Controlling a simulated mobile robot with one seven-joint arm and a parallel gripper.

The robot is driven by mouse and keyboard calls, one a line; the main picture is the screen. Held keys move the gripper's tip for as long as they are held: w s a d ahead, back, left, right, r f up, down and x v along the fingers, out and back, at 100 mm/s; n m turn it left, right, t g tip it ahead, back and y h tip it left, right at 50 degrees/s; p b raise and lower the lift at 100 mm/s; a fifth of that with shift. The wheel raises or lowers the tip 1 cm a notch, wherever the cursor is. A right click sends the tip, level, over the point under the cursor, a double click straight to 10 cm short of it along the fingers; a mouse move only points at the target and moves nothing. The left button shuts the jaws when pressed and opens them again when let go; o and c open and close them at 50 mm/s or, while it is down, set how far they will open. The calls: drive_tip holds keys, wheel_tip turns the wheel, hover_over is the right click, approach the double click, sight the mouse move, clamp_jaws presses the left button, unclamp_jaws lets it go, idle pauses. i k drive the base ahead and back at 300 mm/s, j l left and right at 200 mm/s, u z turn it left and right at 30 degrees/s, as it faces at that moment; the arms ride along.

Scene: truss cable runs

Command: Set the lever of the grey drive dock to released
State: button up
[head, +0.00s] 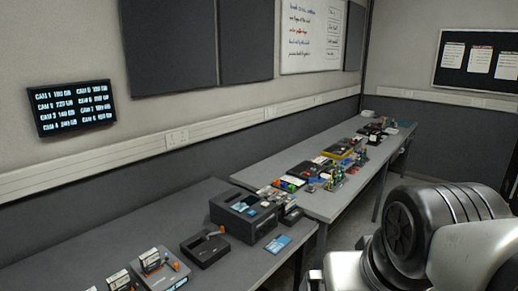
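I cannot tell for sure which of these is the grey drive dock. My gripper is not in view. Only thick links of my arm show at the lower right, well apart from the docks.
A larger dark device (238,213) stands behind the dock, with a blue card (278,244) near the table edge. More small units run off at the lower left. The far table (320,205) carries several coloured items. Bare tabletop (110,245) lies toward the wall.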

sight(175, 267)
drive_tip(key=u, duration=1.1)
drive_tip(key=i+j, duration=0.2)
drive_tip(key=i+z, duration=0.05)
drive_tip(key=i, duration=0.05)
